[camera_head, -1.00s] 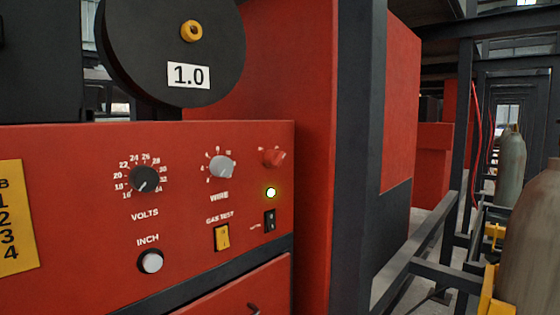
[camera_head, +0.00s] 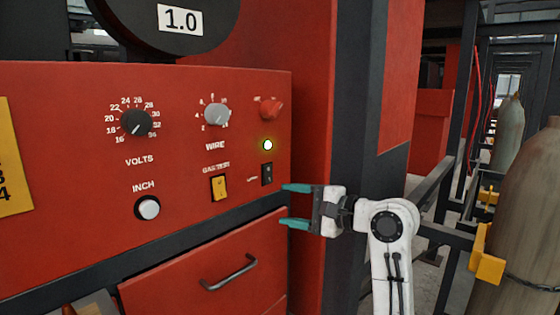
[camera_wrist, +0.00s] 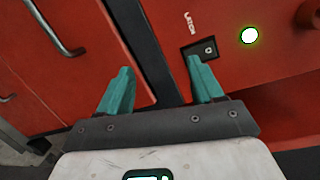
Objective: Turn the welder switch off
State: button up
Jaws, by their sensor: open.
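The welder's red front panel (camera_head: 60,110) fills the left of the head view. The small black switch (camera_head: 267,174) sits at its lower right, under a lit indicator lamp (camera_head: 267,145). My gripper (camera_head: 283,205) is open and empty, with its two teal fingers pointing left at the panel's lower right edge, just below and right of the switch. In the wrist view the switch (camera_wrist: 208,47) shows partly behind the tip of the right finger, and the lamp (camera_wrist: 249,36) glows beside it. I cannot tell whether the finger touches the switch.
A yellow gas test switch (camera_head: 219,187), a white inch button (camera_head: 148,208) and several knobs are left of or above the switch. A drawer with a handle (camera_head: 229,273) is below. A dark post (camera_head: 350,110) and gas cylinders (camera_head: 520,220) stand right.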

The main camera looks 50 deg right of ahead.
aim_at(276, 112)
jog(key=s+d+r+m+t+y, duration=0.1)
jog(key=s+d+r+t, duration=0.1)
jog(key=r, duration=0.6)
jog(key=s+d+r+m+t, duration=0.1)
jog(key=s+d+r+m, duration=0.15)
jog(key=r, duration=0.55)
jog(key=shift+n, duration=0.35)
jog(key=x, duration=0.7)
jog(key=r+p+x, duration=0.1)
jog(key=x, duration=0.2)
jog(key=shift+w+a+r, duration=0.1)
jog(key=shift+w+a, duration=0.15)
jog(key=shift+w, duration=0.05)
jog(key=c, duration=1)
